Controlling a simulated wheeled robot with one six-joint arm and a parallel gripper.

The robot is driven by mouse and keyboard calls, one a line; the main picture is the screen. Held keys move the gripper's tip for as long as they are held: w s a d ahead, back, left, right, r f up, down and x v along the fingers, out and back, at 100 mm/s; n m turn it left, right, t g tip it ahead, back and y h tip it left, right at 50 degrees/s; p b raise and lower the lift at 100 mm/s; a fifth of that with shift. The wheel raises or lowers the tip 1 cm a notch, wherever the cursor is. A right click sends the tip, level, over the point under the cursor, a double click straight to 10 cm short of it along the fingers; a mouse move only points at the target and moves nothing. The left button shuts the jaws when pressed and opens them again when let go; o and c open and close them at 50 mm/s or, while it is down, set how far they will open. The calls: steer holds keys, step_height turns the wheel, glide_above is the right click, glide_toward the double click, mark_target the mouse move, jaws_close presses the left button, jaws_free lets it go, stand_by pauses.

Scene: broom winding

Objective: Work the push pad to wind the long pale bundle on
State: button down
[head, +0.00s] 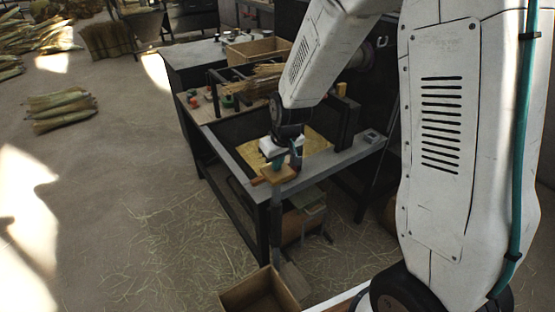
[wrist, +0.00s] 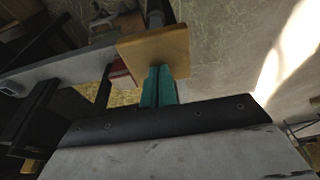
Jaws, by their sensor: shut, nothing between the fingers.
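The push pad, a flat wooden block (head: 279,174), sits at the near edge of the bench on top of an upright grey post. In the wrist view the pad (wrist: 153,48) lies just beyond my fingertips. My gripper (head: 296,161) has teal fingers pressed together, with nothing between them. In the wrist view my gripper (wrist: 158,70) reaches the pad's near edge; I cannot tell if they touch. A long pale straw bundle (head: 262,82) lies across the back of the bench frame, its right part hidden behind my arm.
The grey metal bench (head: 240,168) has a yellow plate (head: 316,143) in its middle. A wooden crate (head: 258,49) stands behind. An open box (head: 262,292) is on the floor in front. Straw bundles (head: 60,108) lie at the left, where the floor is mostly open.

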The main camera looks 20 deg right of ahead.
steer(key=shift+s+f, duration=0.1)
steer(key=shift+f, duration=3.5)
step_height(320, 180, up, 10)
steer(key=shift+f, duration=0.25)
steer(key=shift+f, duration=0.1)
steer(key=shift+f, duration=4.6)
step_height(320, 180, up, 9)
steer(key=shift+r, duration=0.2)
